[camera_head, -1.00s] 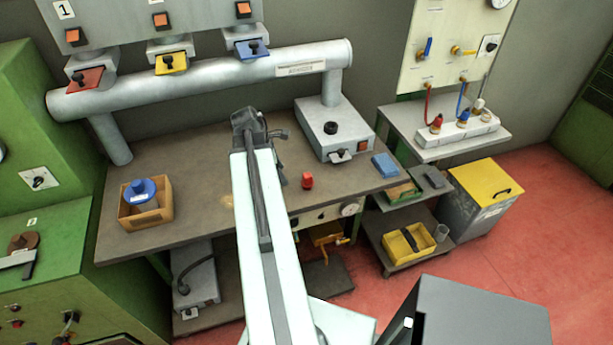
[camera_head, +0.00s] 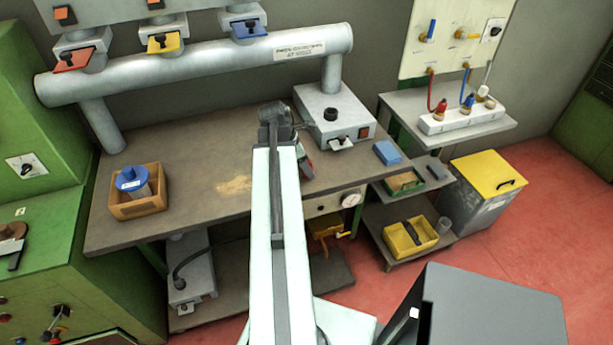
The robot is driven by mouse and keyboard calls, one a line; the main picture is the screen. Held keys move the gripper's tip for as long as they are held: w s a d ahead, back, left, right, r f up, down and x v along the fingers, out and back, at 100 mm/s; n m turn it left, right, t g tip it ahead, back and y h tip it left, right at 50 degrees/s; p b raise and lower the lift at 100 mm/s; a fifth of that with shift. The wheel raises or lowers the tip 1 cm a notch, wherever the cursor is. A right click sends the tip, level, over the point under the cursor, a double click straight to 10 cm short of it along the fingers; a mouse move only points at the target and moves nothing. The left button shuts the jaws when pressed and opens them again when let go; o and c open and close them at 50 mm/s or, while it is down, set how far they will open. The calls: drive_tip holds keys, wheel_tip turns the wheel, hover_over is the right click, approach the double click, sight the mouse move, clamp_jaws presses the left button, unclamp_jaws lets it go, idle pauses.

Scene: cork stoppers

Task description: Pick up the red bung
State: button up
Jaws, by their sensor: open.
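A small patch of red (camera_head: 306,145) shows beside my gripper (camera_head: 304,165) on the brown workbench (camera_head: 200,205); it seems to be the red bung, mostly hidden by my gripper and arm. My gripper is open at the bench's front middle, right at the bung's place. I cannot tell whether the bung lies between the jaws or whether they touch it.
A grey box (camera_head: 335,115) stands behind my gripper, with a blue block (camera_head: 387,153) to the right. A wooden box (camera_head: 138,206) holding a blue-topped spool (camera_head: 133,180) stands at left. A thick grey pipe (camera_head: 200,68) crosses the back.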

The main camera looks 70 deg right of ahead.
drive_tip(key=shift+x, duration=0.8)
drive_tip(key=shift+r, duration=0.2)
drive_tip(key=c, duration=1.2)
wheel_tip(320, 180, up, 10)
drive_tip(key=p, duration=1)
drive_tip(key=shift+r, duration=0.15)
drive_tip(key=shift+w, duration=0.1)
